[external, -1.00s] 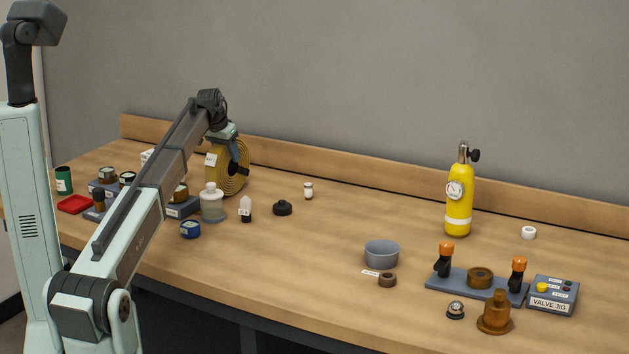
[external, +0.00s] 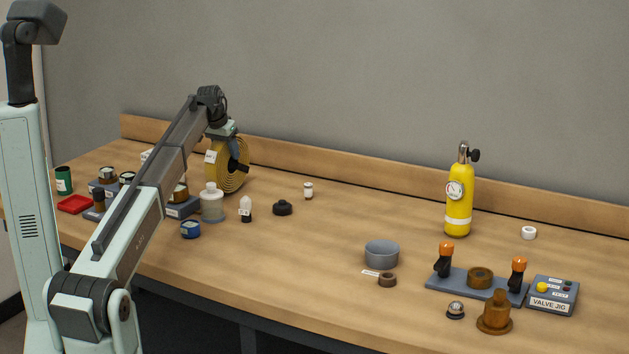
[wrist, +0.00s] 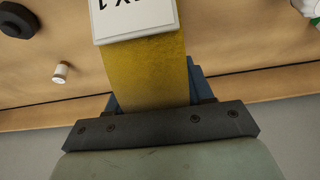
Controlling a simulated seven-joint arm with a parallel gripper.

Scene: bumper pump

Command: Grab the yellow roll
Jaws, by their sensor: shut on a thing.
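The yellow roll (external: 239,180) is a flat, upright coil with a dark hub and a white label, at the back left of the bench in the external view. My gripper (external: 226,140) is at its top edge, shut on the roll. In the wrist view the yellow roll (wrist: 155,72) runs up from between the fingers, with its white label at the top. The blue fingers (wrist: 155,98) show on either side of it and are partly hidden behind it. I cannot tell whether the roll's lower edge touches the bench.
A clear bottle (external: 212,205), a small white-capped bottle (external: 246,209) and a black knob (external: 282,208) stand near the roll. A wooden backboard (external: 290,158) runs behind it. A yellow cylinder (external: 459,210) and the valve jig (external: 553,294) are at the right. The middle of the bench is mostly clear.

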